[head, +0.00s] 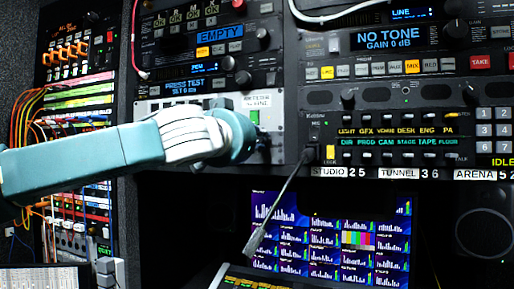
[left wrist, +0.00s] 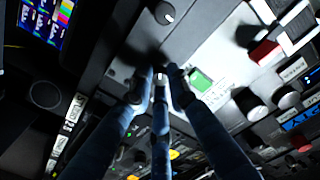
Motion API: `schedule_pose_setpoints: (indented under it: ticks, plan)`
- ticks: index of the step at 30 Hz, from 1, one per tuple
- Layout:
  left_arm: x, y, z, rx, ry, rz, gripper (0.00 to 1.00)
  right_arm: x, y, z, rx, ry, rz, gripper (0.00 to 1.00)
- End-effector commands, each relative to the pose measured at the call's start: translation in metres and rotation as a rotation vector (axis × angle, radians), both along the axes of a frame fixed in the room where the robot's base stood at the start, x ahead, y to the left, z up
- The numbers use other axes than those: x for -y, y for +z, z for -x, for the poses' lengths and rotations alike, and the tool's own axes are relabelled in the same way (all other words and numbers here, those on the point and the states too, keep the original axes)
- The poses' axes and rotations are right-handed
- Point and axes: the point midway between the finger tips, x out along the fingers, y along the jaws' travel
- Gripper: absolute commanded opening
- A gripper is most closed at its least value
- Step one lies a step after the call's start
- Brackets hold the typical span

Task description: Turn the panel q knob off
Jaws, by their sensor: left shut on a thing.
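My left arm reaches in from the left in the head view, and its gripper (head: 262,148) is at the pale grey panel (head: 278,103) below the "PRESS TEST" display. In the left wrist view the fingers (left wrist: 160,88) come together at the lower edge of this panel (left wrist: 222,50), closed on a small knob (left wrist: 160,78). The fingers hide most of this knob, so its pointer cannot be read. A lit green button (left wrist: 200,82) is beside the fingertips; it also shows in the head view (head: 254,117). My right gripper is not in view.
A dark knob (left wrist: 165,14) with a white mark is near the fingers. The intercom panel (head: 400,125) with rows of keys is to the right. A monitor (head: 330,240) stands below.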

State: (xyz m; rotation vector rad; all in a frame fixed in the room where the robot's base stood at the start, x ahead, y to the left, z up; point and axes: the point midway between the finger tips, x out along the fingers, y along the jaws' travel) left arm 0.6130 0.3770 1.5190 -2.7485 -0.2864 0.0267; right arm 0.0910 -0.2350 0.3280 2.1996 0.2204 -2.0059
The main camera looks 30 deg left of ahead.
Motion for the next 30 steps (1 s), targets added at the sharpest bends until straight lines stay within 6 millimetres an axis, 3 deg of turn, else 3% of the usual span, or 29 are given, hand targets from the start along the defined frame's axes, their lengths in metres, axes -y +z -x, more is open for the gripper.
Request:
schedule_pose_setpoints:
  ticks: [12, 28, 29, 30]
  plan:
    - [0.0006, -0.0031, -0.0005, 0.037, -0.001, 0.172, 0.0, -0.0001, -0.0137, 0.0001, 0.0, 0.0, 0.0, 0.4]
    - [0.0002, -0.0014, -0.0003, 0.044, 0.0, 0.192, 0.0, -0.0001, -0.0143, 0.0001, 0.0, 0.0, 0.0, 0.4]
    - [0.0003, -0.0013, -0.0003, 0.044, 0.0, 0.192, 0.2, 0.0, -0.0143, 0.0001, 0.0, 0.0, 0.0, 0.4]
    - [0.0002, -0.0013, -0.0003, 0.044, 0.0, 0.192, 0.28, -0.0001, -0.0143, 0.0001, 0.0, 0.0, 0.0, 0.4]
